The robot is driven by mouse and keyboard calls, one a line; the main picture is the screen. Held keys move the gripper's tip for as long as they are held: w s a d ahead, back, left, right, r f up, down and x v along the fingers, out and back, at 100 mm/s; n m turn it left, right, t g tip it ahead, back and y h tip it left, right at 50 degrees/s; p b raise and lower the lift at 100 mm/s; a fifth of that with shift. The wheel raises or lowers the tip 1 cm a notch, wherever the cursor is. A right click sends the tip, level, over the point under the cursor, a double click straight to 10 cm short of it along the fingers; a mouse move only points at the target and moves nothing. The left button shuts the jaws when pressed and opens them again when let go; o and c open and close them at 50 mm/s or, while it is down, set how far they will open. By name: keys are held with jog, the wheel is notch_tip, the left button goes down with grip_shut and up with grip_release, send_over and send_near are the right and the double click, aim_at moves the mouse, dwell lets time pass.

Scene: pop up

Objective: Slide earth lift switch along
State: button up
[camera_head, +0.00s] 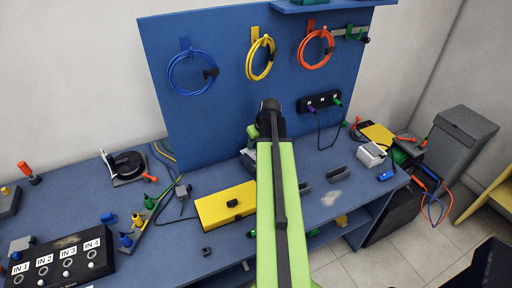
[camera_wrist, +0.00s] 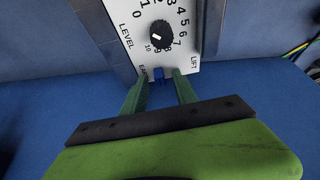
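The earth lift switch is a small blue slider (camera_wrist: 158,75) at the lower edge of a white panel (camera_wrist: 130,30) in the wrist view. It sits between the labels "EA…", partly covered, and "LIFT". My gripper (camera_wrist: 161,84) has two green fingers, apart, one on either side of the switch with their tips near the panel. A gap shows between the fingers and the switch; whether either tip touches the panel I cannot tell. In the head view my green arm hides the switch and most of the device.
A black dial (camera_wrist: 161,35) with numbers sits above the switch. A yellow box (camera_head: 222,208) stands left of my arm on the blue bench. A blue pegboard (camera_head: 225,100) with coiled cables rises behind. Grey blocks (camera_head: 338,178) lie right of my arm.

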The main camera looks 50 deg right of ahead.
grip_shut()
dwell(1.4)
